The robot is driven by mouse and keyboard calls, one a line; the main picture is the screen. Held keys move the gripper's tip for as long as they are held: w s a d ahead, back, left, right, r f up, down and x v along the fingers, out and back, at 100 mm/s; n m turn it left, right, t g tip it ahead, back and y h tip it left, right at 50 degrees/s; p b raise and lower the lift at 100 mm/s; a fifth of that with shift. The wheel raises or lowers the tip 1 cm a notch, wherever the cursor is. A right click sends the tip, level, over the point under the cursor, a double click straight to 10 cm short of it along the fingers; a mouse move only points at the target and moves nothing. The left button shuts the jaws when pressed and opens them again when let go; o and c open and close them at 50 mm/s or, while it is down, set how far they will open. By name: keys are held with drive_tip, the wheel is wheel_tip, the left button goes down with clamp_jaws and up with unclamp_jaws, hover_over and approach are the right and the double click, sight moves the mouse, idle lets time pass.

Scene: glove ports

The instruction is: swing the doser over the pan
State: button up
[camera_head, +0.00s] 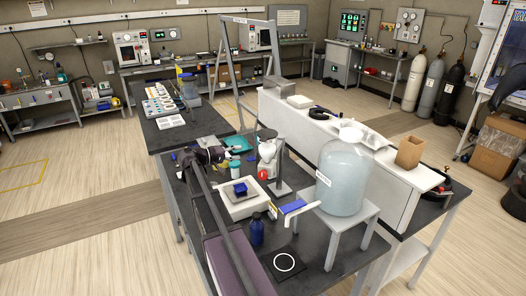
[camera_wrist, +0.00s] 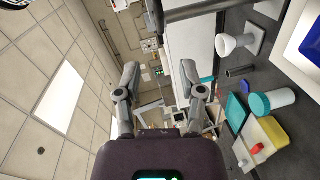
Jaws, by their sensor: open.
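In the wrist view a blue dish (camera_wrist: 312,45) shows at the right edge. My gripper (camera_head: 208,155) is left of the doser and behind the balance, apart from both. In the wrist view its fingers (camera_wrist: 158,80) are spread with nothing between them.
A large carboy (camera_head: 342,180) on a white stool stands to the right, with a blue-handled white spout reaching left. A dark blue bottle (camera_head: 257,231) stands before the balance.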

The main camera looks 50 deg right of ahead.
drive_tip(key=b+x, duration=0.1)
drive_tip(key=x, duration=1)
drive_tip(key=shift+s+d+b, duration=0.15)
drive_tip(key=shift+d+b, duration=0.15)
drive_tip(key=shift+d, duration=0.1)
clamp_jaws()
